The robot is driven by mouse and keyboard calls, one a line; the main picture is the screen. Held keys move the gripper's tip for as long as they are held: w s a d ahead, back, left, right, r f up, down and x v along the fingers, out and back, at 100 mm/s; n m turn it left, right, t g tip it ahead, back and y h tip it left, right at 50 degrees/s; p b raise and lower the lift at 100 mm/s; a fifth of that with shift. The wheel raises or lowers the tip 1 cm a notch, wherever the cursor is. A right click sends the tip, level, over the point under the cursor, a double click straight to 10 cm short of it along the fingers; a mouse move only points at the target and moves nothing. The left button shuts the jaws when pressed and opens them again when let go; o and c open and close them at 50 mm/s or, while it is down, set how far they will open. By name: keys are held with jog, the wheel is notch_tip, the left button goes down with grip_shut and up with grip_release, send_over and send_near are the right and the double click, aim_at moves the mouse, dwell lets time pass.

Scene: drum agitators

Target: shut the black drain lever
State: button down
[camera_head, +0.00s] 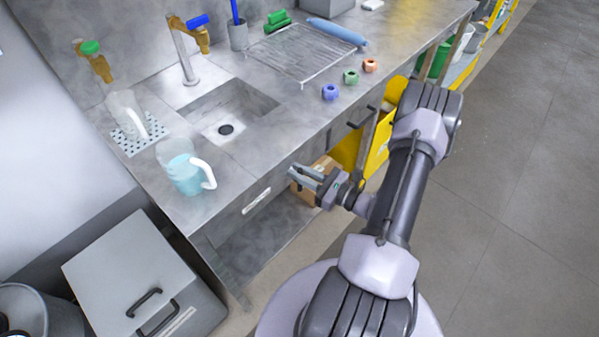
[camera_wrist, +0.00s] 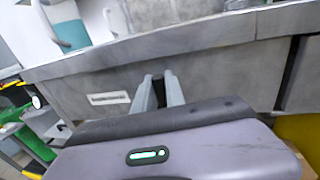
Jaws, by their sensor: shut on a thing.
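My gripper (camera_head: 293,175) is in front of the counter's front panel, below and to the right of the sink. In the wrist view its two fingers (camera_wrist: 158,80) point at the grey front panel and are shut on a small dark piece between their tips. This piece looks like the black drain lever (camera_wrist: 158,76), mostly hidden by the fingers. In the head view I cannot make out the lever or its angle. The sink basin (camera_head: 190,108) has a dark drain hole (camera_head: 225,129) and looks empty.
A jug with blue liquid (camera_head: 186,174) stands near the counter's front edge, a clear jug (camera_head: 126,112) behind it. A brown box (camera_head: 318,172) is beneath the counter, by a yellow panel (camera_head: 350,150). A grey lidded bin (camera_head: 130,262) stands at lower left. Floor at right is clear.

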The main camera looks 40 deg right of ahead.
jog(key=shift+w+d+f+m+t+h+b, duration=0.15)
jog(key=shift+d+f+m+t+h, duration=0.35)
jog(key=shift+m, duration=2.85)
jog(key=shift+s+d+f+m+t+h+b, duration=0.1)
jog(key=shift+d+f+m+t+h+b, duration=0.3)
jog(key=shift+m, duration=3)
jog(key=shift+w+d+f+m+t+h+b, duration=0.1)
jog(key=shift+d+f+m+t+h, duration=0.55)
jog(key=shift+m, duration=2.7)
jog(key=shift+d+f+h, duration=0.1)
jog(key=shift+f+h, duration=0.1)
jog(key=shift+h, duration=0.05)
jog(key=c, duration=1.4)
grip_release()
